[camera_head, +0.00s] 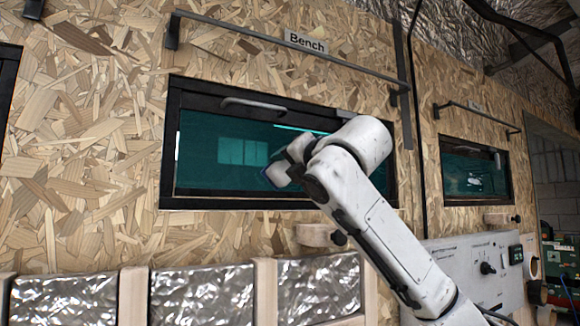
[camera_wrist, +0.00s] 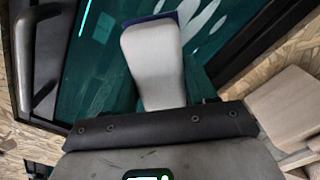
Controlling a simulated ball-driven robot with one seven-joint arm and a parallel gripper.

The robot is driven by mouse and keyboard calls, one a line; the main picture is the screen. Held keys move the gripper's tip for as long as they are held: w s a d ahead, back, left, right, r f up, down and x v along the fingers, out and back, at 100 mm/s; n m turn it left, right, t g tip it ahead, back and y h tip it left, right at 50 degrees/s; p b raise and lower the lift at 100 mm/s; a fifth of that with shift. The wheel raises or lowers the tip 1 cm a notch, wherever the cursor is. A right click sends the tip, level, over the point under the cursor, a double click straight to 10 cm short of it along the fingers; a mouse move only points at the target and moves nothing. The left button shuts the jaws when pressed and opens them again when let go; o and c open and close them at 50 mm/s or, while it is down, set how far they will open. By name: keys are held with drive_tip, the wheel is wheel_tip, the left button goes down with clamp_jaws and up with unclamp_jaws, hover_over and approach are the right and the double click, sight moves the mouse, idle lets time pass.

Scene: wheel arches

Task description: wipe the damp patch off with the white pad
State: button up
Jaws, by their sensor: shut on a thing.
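My gripper (camera_head: 277,173) is at the dark-framed teal window under the Bench sign, in front of the glass (camera_head: 215,150). In the wrist view my pale gripper (camera_wrist: 151,28) points at the same glass. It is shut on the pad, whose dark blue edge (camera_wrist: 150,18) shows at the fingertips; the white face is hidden. I cannot tell whether the pad touches the glass. Pale, streaky oval marks, seemingly the damp patch (camera_wrist: 207,18), show on the glass just right of the pad. In the head view I cannot make the patch out; the gripper and arm cover part of the pane.
A bar handle (camera_head: 253,104) sticks out at the window's top, and a rail (camera_head: 290,43) runs above it. A wooden block with a dark knob (camera_head: 318,236) juts out below the frame. A second window (camera_head: 470,172) and a control panel (camera_head: 460,270) are to the right.

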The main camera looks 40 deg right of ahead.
drive_tip(key=s+d+p, duration=0.3)
drive_tip(key=d+p, duration=0.1)
drive_tip(key=d, duration=0.7)
drive_tip(key=shift+d, duration=0.3)
idle(0.7)
drive_tip(key=shift+w+a+b, duration=0.2)
drive_tip(key=shift+w+a, duration=0.35)
drive_tip(key=shift+a, duration=1.4)
drive_tip(key=shift+w+a+b, duration=0.15)
drive_tip(key=shift+w+a, duration=0.4)
drive_tip(key=shift+a, duration=1.45)
drive_tip(key=shift+w+a+b, duration=0.2)
drive_tip(key=shift+w+a, duration=0.35)
drive_tip(key=shift+a, duration=1.4)
drive_tip(key=shift+s, duration=0.1)
drive_tip(key=shift+b+v, duration=0.65)
drive_tip(key=shift+v, duration=2.3)
drive_tip(key=shift+s, duration=0.15)
